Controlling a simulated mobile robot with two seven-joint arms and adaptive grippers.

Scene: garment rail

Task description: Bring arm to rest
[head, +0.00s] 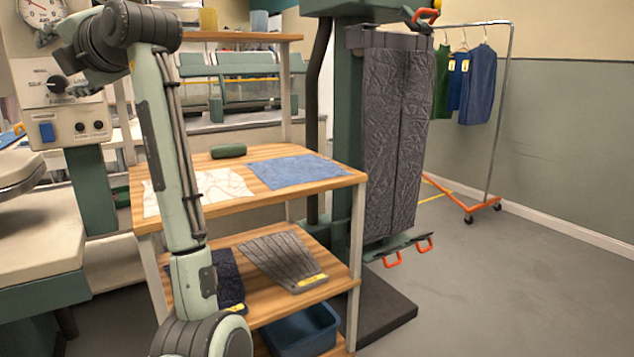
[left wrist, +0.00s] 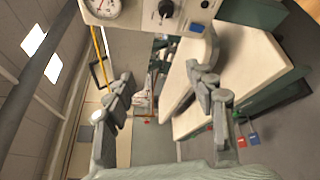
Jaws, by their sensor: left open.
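My left arm (head: 180,150) rises from the bottom of the head view and bends over at the upper left. Its gripper (left wrist: 165,100) is open in the left wrist view, with its two dark grey fingers wide apart and nothing between them. In the head view the gripper end is in front of the control box (head: 40,108) with the dial, partly hidden by the arm's own links. I cannot tell whether it touches the box. My right gripper is not in view.
A wooden shelf table (head: 270,205) holds folded cloths close to my left arm. Grey trousers (head: 390,140) hang from a green stand to its right. A garment rail (head: 500,110) with several garments stands farther back. A padded press (left wrist: 250,75) is near the gripper. The floor at right is clear.

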